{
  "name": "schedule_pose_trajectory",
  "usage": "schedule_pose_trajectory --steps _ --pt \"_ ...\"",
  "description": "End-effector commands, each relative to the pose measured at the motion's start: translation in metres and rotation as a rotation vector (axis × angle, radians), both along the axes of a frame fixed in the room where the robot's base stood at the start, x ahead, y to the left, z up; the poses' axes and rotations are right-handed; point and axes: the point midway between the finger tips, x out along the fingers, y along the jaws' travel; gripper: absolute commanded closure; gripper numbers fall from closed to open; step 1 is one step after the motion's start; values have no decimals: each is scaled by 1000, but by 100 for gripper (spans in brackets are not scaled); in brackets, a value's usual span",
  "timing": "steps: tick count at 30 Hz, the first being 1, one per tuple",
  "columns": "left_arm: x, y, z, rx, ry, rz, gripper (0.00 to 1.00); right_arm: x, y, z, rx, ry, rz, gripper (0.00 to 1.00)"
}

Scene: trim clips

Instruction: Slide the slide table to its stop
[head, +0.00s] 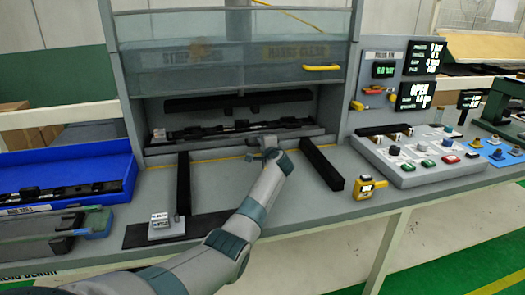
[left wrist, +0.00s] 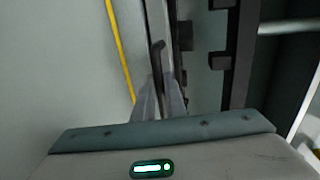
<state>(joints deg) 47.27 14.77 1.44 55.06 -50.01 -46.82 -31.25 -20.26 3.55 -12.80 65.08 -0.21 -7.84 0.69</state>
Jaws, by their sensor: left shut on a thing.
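The grey slide table (head: 215,143) sits in the press opening behind the two black rails, with a long black trim piece (head: 200,131) lying on it. My left gripper (head: 268,150) reaches the table's front edge, right of its middle. In the left wrist view my left gripper (left wrist: 161,100) is shut on a thin dark handle (left wrist: 157,58) beside the slide table (left wrist: 200,45). The fingers hide part of the handle. My right gripper is not in view.
Black rails (head: 183,185) (head: 322,167) run forward on the bench. A clear guard with a yellow handle (head: 321,68) is raised above the opening. A blue bin (head: 60,165) stands left; a button panel (head: 425,155) and yellow device (head: 368,187) stand right.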

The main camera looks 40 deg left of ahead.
Motion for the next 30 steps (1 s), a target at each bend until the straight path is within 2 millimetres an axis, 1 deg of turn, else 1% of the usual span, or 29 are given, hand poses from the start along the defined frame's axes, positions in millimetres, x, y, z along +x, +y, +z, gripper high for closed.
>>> schedule_pose_trajectory --steps 12,13,14,15,30 --pt "2 4 3 3 -4 -2 100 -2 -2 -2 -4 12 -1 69" --pt "2 4 3 3 -4 -2 82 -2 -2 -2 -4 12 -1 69" --pt "2 3 3 3 -4 -2 75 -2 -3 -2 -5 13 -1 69" --pt "2 3 3 3 -4 -2 70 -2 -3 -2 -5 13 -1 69" --pt "-2 -2 2 1 -2 -2 70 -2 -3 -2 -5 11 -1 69"
